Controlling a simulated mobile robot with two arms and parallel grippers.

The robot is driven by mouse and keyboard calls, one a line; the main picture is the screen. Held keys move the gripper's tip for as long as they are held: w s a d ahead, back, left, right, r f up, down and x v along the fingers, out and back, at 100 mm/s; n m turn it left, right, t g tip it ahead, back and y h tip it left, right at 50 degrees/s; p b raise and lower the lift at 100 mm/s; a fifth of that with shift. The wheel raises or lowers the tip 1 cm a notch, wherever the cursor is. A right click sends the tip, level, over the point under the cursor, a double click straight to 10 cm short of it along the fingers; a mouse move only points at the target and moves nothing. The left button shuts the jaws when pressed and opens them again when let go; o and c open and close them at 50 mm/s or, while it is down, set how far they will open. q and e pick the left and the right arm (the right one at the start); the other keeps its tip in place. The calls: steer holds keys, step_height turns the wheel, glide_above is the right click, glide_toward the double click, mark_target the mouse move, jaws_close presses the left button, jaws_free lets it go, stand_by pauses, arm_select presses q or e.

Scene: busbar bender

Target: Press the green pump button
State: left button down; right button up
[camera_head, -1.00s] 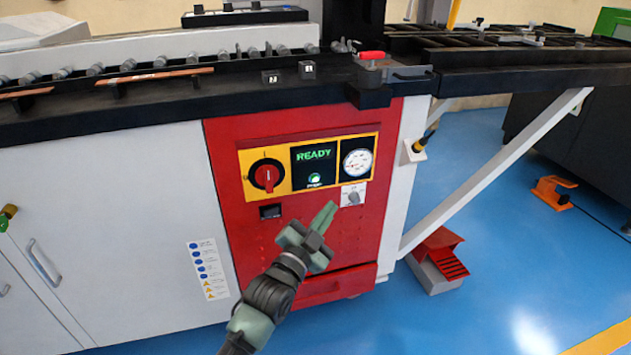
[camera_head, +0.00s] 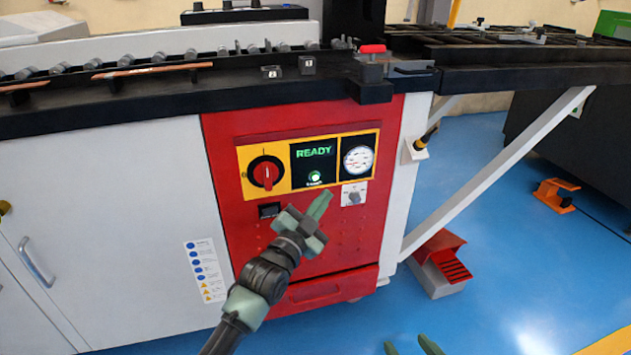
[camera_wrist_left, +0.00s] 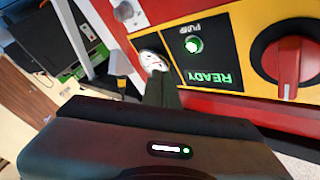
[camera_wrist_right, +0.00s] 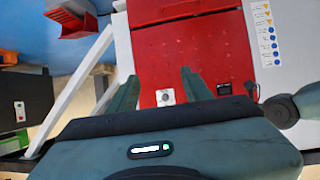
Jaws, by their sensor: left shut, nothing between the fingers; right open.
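The green pump button (camera_head: 314,177) is lit and sits under the READY display on the yellow-framed panel. In the left wrist view the button (camera_wrist_left: 193,45) shows beside the word PUMP. My left gripper (camera_head: 322,203) is shut and empty, its tips just below the panel, slightly right of and below the button. In the left wrist view its closed fingers (camera_wrist_left: 161,88) show left of the button, over part of the gauge. Contact is not visible. My right gripper (camera_head: 411,346) is open and empty at the bottom edge of the head view; its spread fingers (camera_wrist_right: 160,88) show in the right wrist view.
The panel also has a red rotary switch (camera_head: 265,174), a READY display (camera_head: 313,153) and a round gauge (camera_head: 358,159). A small grey knob (camera_head: 354,194) is just right of my left fingertips. A red foot pedal (camera_head: 440,262) stands on the blue floor to the right.

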mark_target(315, 177)
arm_select(q)
steer(key=shift+w+a+b, duration=0.25)
steer(key=shift+w+b, duration=0.25)
steer(key=shift+w, duration=0.25)
steer(key=shift+w+a+b, duration=0.25)
steer(key=shift+w+b, duration=0.3)
steer(key=shift+w, duration=0.15)
steer(key=shift+w+a+b, duration=0.25)
steer(key=shift+w+b, duration=0.25)
steer(key=shift+w, duration=0.25)
arm_select(e)
step_height(315, 177, up, 15)
steer(key=w+a+t+y, duration=0.2)
steer(key=t, duration=0.6)
steer(key=shift+w+a+t+y, duration=0.25)
steer(key=shift+a+t+y, duration=0.15)
steer(key=shift+f, duration=0.15)
arm_select(q)
steer(key=shift+w, duration=0.15)
steer(key=shift+w+a, duration=0.1)
steer(key=shift+w, duration=0.15)
arm_select(e)
steer(key=shift+s+r+y, duration=0.15)
steer(key=shift+r+y, duration=0.15)
steer(key=shift+r, duration=0.15)
steer(key=shift+r+t, duration=0.1)
steer(key=shift+t, duration=0.2)
